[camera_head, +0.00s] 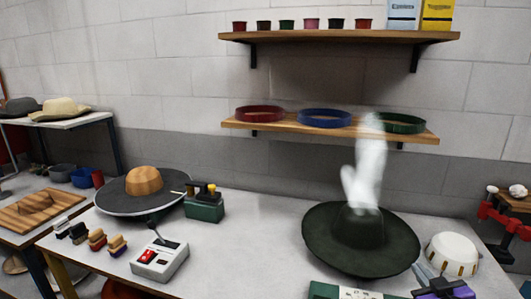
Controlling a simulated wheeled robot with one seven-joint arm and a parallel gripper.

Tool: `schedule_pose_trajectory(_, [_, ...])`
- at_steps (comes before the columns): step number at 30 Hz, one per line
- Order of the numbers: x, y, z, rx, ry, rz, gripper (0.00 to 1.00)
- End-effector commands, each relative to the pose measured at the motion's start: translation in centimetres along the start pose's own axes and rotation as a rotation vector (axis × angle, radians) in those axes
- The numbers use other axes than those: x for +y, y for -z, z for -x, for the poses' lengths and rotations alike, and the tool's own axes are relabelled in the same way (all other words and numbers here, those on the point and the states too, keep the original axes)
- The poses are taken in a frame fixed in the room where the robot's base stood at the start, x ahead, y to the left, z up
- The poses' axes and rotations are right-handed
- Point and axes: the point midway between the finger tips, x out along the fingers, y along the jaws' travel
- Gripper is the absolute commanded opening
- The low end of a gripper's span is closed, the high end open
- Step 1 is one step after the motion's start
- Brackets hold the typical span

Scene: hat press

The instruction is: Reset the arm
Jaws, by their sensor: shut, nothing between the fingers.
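No part of my arm or gripper can be made out for certain in the head view. A dark green wide-brimmed hat (325,232) lies on the right part of the grey worktable (235,245), crown up. A blurred white plume (367,165), like steam, stands over its crown and hides part of it.
A control box (160,262), a round dark plate (120,195) with a wooden hat block (144,180) and a green device (205,208) stand left. A white dome (452,255) and a grey-purple object (443,289) are right. Shelves (345,36) hang behind. The table's middle is clear.

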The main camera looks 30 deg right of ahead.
Motion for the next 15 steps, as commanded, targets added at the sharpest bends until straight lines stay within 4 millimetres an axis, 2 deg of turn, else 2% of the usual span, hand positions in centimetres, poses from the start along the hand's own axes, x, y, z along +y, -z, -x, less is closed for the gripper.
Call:
schedule_pose_trajectory(1, [-2.1,-0.5,1.4,0.021,0.002,-0.037,0.00])
schedule_pose_trajectory(6, [-7.3,-0.5,6.4,0.118,0.014,-0.150,0.00])
schedule_pose_trajectory(11, [-11.8,-0.4,12.2,0.193,0.082,-0.221,0.00])
schedule_pose_trajectory(15, [-15.1,-0.4,17.8,0.236,0.178,-0.261,0.00])
